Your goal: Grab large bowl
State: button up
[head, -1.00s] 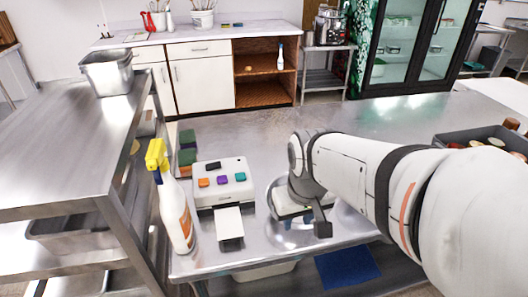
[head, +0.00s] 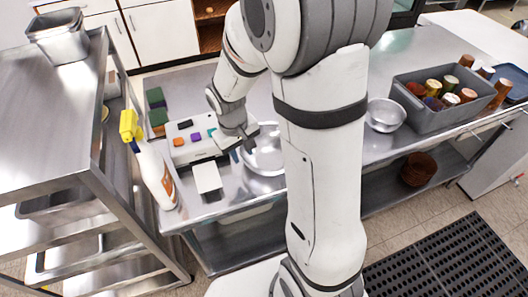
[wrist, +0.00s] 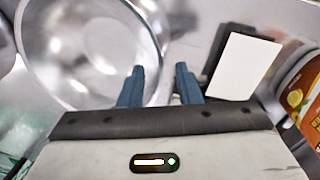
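The large shiny metal bowl (head: 265,162) stands on the steel counter, partly hidden behind my arm in the head view. In the wrist view the bowl (wrist: 85,45) fills the upper left, and its right rim passes close to my fingers. My gripper (head: 241,148) is at the bowl's left rim in the head view. In the wrist view my gripper (wrist: 159,86) is open, with its two blue fingers apart. The left finger overlaps the bowl's inside, the right one lies outside. I cannot tell whether either touches it.
A white device with coloured buttons (head: 190,140) and a white card (head: 207,178) lie left of the bowl. A spray bottle (head: 155,175) stands nearby. A smaller metal bowl (head: 385,114) and a grey bin (head: 428,117) of cups are to the right. A steel shelf unit (head: 50,140) stands at left.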

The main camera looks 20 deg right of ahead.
aim_at(244, 158)
jog(key=shift+w+d+f, duration=0.1)
jog(key=shift+d+f, duration=0.1)
jog(key=shift+f, duration=0.75)
jog(key=shift+w+d+f, duration=0.1)
jog(key=shift+d+f, duration=0.05)
jog(key=shift+f, duration=0.8)
jog(key=shift+c, duration=0.3)
grip_shut()
